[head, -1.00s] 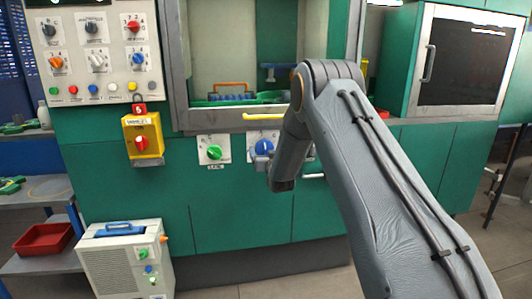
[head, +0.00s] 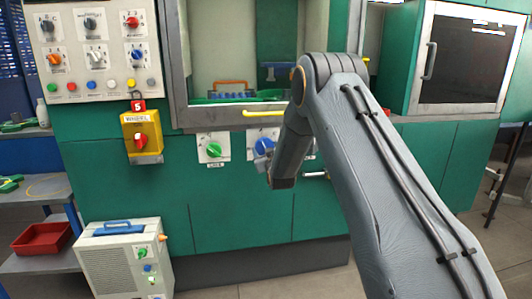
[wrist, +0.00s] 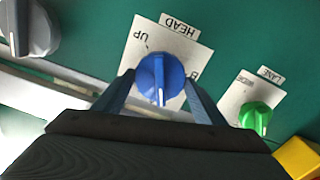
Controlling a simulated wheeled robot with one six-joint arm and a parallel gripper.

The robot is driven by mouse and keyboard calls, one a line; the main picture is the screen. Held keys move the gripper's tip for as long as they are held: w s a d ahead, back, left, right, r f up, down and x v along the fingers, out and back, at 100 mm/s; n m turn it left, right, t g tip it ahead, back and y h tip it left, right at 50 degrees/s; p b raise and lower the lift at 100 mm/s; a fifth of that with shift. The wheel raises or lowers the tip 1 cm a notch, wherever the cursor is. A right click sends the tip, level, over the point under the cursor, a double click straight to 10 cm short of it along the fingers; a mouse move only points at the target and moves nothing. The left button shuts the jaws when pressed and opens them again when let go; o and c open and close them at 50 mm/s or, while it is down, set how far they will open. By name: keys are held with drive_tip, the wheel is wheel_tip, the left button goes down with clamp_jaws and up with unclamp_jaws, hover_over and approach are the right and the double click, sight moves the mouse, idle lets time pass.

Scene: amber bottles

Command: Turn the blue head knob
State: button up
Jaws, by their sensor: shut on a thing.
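The blue head knob (wrist: 160,78) sits on a white plate (wrist: 196,52) labelled HEAD in the wrist view, with the word UP beside it. My gripper (wrist: 160,86) is shut on the knob, one finger on each side. In the wrist view the knob's white pointer line runs toward the gripper's base. In the head view the blue knob (head: 264,146) shows on the green cabinet front, partly covered by my gripper (head: 262,160) and arm.
A green knob (head: 213,150) labelled LANE is left of the blue knob in the head view. A yellow bar (head: 263,113) is just above. A grey knob (wrist: 32,28) is at the wrist view's upper left. A yellow box (head: 142,138) with a red switch is farther left.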

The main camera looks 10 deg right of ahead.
drive_tip(key=shift+f+n+b, duration=0.1)
drive_tip(key=shift+n+b, duration=2.45)
drive_tip(key=shift+n, duration=5.25)
drive_tip(key=o, duration=1)
drive_tip(key=shift+o, duration=0.2)
drive_tip(key=s, duration=0.8)
